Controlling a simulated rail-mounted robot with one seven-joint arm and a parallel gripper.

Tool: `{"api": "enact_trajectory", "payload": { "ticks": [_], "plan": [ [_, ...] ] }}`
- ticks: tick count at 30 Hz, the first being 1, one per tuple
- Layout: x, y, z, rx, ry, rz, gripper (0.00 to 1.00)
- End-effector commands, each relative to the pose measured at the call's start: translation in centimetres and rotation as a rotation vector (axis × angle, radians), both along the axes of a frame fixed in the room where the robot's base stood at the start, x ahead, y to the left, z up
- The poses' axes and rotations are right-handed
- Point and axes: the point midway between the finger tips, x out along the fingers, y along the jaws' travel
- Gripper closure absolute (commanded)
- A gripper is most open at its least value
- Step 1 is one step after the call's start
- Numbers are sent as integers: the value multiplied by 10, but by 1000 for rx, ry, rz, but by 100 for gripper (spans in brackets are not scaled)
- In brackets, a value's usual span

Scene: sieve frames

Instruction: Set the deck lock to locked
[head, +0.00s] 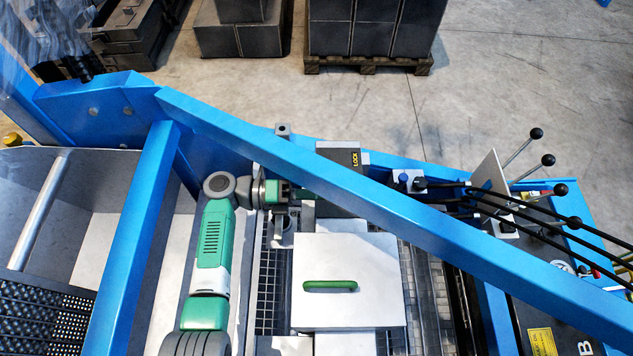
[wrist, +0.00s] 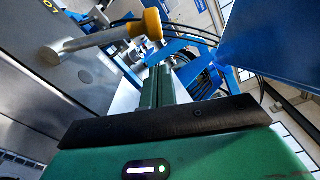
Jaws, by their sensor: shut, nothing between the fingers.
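The deck lock is a dark grey box with a yellow LOCK label (head: 355,159), at the upper middle of the head view behind the blue beam. In the wrist view, a metal lever (wrist: 93,41) sticks out from a grey panel and ends in an orange-yellow knob (wrist: 152,22). My gripper (head: 311,193) is beside the box's lower left side in the head view. Its green fingers (wrist: 160,72) are shut and empty, with their tips close under the knob. I cannot tell whether they touch it. The lever is hidden in the head view, and its lock setting cannot be read.
A blue diagonal beam (head: 400,208) crosses over the work area close to my gripper. A white plate with a green handle (head: 330,286) lies below. Black-knobbed levers (head: 549,160) and black hoses stand to the right. A blue panel (wrist: 268,45) fills the wrist view's upper right.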

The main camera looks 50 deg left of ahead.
Motion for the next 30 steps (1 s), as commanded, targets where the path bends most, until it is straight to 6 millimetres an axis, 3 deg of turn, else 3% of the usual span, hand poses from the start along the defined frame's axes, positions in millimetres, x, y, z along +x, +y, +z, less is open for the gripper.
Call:
{"api": "enact_trajectory", "payload": {
  "ticks": [1, 9, 15, 27, 30],
  "plan": [
    [-7, -6, -3, -4, 2, 0, 100],
    [-54, 40, -4, 0, 0, 1, 100],
    [-75, 59, -4, 1, 1, -1, 100],
    [-80, 63, -4, 0, 0, -3, 100],
    [-70, 63, -10, -4, -18, 36, 100]
  ]
}}
